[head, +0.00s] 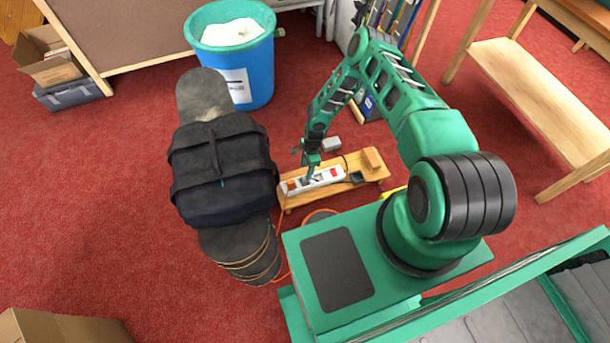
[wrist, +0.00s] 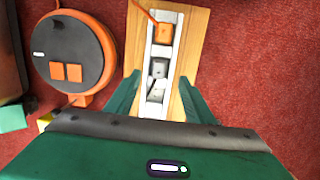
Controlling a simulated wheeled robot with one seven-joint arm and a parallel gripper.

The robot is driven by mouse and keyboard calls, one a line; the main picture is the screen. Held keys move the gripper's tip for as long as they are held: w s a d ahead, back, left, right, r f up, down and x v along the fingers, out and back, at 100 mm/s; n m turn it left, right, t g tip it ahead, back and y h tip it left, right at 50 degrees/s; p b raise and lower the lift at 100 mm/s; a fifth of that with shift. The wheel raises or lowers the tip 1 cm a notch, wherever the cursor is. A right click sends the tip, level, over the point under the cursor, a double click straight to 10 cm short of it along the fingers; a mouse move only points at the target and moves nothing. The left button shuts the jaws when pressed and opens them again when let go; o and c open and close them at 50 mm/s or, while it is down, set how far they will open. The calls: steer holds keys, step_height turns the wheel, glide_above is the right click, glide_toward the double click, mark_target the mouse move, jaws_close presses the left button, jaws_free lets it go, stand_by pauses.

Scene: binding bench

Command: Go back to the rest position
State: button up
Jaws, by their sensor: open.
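My gripper (head: 310,166) is low over a white power strip (head: 325,177) on a small wooden board (head: 300,200). In the wrist view its two green fingers stand apart (wrist: 158,98), one on each side of the strip (wrist: 151,111), with nothing held between them. An orange plug (wrist: 163,32) sits at the far end of the strip, with an orange cable. A grey piece (wrist: 158,68) is in the strip nearer the fingers. I cannot tell whether the fingers touch the board.
A cable reel (wrist: 70,52) lies beside the board. A dark bag (head: 222,165) on a long board (head: 202,95) is to the left, and a blue bin (head: 250,75) behind it. A wooden shelf (head: 540,105) stands right. Red carpet (head: 130,180) is clear at left.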

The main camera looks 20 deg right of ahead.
steer(key=shift+d+r, duration=0.15)
steer(key=shift+r, duration=0.75)
steer(key=shift+d+r, duration=0.1)
steer(key=shift+r, duration=0.75)
